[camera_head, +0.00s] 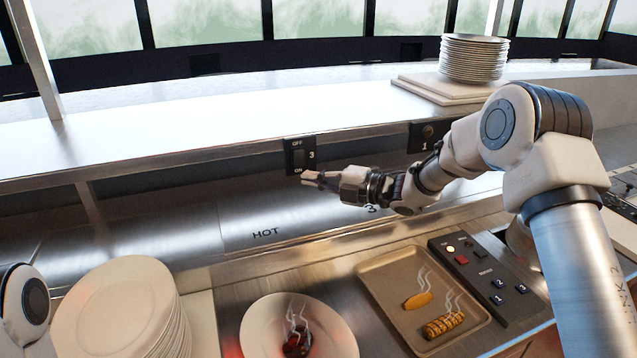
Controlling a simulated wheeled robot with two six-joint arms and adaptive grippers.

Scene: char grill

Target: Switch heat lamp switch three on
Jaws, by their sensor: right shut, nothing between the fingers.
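The heat lamp switch three (300,157) is a small black plate on the front edge of the steel shelf, marked OFF at the top, ON at the bottom and 3 at its right. My right gripper (306,179) is shut and empty, its tips just below the ON mark at the plate's lower edge. I cannot tell whether the tips touch the plate. The switch's lever position is too small to tell. Only a part of my left arm shows at the lower left edge; its gripper is out of view.
A second switch plate marked 1 (427,136) sits to the right, partly near my right arm. Below are a plate stack (110,305), a plate with steaming food (262,325), a tray (385,300) and a black button panel (485,278). More plates (473,57) stand on the shelf (220,110).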

